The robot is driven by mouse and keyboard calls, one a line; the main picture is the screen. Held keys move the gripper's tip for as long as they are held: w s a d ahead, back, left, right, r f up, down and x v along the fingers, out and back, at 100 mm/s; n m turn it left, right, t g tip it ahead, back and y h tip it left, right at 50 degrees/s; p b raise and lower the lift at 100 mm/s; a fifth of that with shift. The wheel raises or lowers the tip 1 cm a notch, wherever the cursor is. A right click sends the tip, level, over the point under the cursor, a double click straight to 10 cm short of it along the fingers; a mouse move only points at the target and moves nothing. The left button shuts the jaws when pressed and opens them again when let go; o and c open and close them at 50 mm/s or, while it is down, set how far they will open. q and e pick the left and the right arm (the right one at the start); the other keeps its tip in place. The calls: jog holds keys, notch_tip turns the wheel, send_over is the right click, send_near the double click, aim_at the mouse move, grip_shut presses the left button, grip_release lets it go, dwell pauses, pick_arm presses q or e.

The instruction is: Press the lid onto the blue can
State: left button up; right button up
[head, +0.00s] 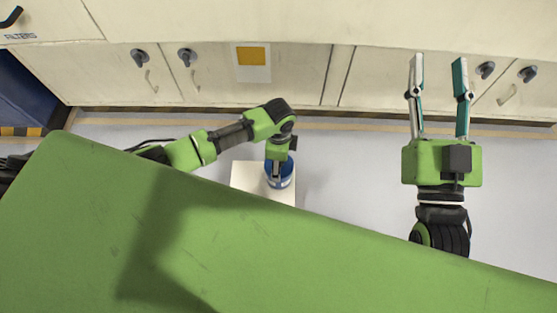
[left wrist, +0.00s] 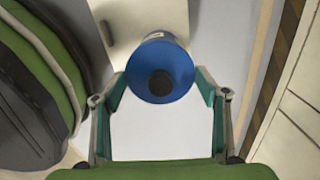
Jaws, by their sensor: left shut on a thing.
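The blue can (head: 287,178) stands upright near the edge of a pale stand. In the left wrist view, the blue body (left wrist: 158,42) has a white label, and its near end is a blue round face with a dark round centre. I take this face as the lid (left wrist: 177,72); the seam with the can is not visible. My left gripper (head: 275,178) is over the can from above, its fingers (left wrist: 160,82) on either side of the round face, shut on it. My right gripper (head: 438,75) is open and empty, far to the right.
The can's pale stand (head: 249,177) is small, with bare room left of the can. A large green surface (head: 120,230) fills the foreground. Cream cabinets (head: 300,75) with dark knobs line the back. Grey floor lies between.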

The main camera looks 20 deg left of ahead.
jog(key=shift+f, duration=0.4)
jog(key=shift+w+f+g, duration=0.1)
jog(key=shift+f+g, duration=0.15)
jog(key=shift+g, duration=0.05)
jog(key=shift+w+f+g, duration=0.2)
jog(key=shift+f+g, duration=0.2)
jog(key=shift+f, duration=0.2)
jog(key=shift+f+p, duration=0.2)
jog(key=shift+p, duration=0.1)
dwell(0.5)
jog(key=shift+w+f+h, duration=0.1)
jog(key=shift+f+h, duration=0.15)
jog(key=shift+h, duration=0.05)
jog(key=shift+f+g, duration=0.1)
jog(key=shift+g, duration=0.2)
jog(key=shift+f, duration=0.25)
jog(key=shift+w+d+f+g, duration=0.1)
jog(key=shift+d+f+g, duration=0.05)
jog(key=shift+f+g, duration=0.45)
